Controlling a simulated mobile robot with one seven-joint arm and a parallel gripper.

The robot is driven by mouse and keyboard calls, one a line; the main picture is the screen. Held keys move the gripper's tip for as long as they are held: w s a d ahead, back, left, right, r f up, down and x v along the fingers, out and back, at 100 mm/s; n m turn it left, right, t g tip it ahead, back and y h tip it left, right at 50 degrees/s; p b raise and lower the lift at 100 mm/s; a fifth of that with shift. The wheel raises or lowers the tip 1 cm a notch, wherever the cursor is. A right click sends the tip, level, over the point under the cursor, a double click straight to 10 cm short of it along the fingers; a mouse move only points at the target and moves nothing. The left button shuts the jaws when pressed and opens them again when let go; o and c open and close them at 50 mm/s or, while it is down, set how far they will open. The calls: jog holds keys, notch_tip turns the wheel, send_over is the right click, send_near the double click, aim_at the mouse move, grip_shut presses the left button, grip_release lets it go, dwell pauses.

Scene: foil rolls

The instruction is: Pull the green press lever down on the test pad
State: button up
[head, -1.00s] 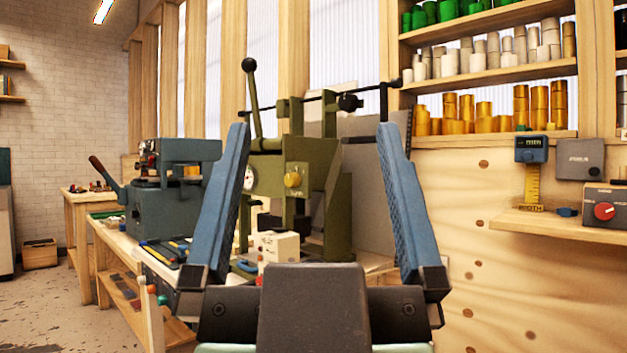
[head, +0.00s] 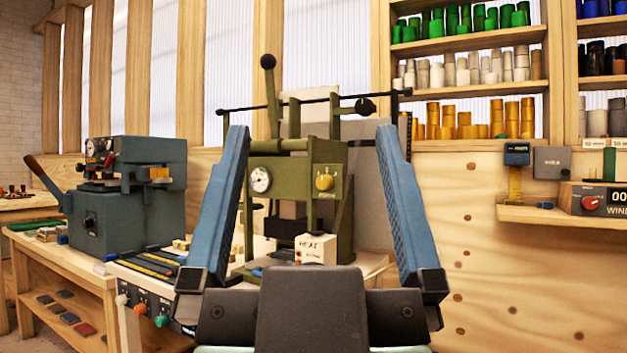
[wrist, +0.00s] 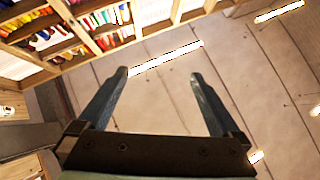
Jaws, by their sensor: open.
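The olive-green press (head: 295,178) stands on the bench straight ahead in the head view. Its lever (head: 272,105) rises nearly upright from the left of the press, with a black ball knob (head: 267,61) on top. A dark block (head: 291,228) sits low inside the press frame; I cannot make out the test pad clearly. My gripper (head: 312,128) is open and empty, its two blue fingers pointing up in front of the press, apart from the lever. The wrist view shows the open fingers (wrist: 160,73) against the ceiling; no press shows there.
A blue-grey press (head: 130,195) with a red-tipped handle stands on the bench at left. A small white labelled box (head: 316,249) sits before the green press. A control box with a red knob (head: 592,203) is on the right wall shelf. Shelves of foil rolls (head: 470,75) are behind.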

jog(key=shift+w+d, duration=0.1)
jog(key=shift+d, duration=0.45)
jog(key=shift+r, duration=0.1)
jog(key=c, duration=0.4)
jog(key=shift+r+p, duration=0.35)
jog(key=shift+p, duration=0.2)
jog(key=shift+c, duration=1)
notch_tip(320, 180, up, 8)
jog(key=p, duration=0.8)
jog(key=shift+r, duration=0.25)
jog(key=c, duration=1)
notch_tip(320, 180, up, 29)
jog(key=p, duration=2.9)
jog(key=shift+p, duration=0.3)
jog(key=shift+a, duration=0.1)
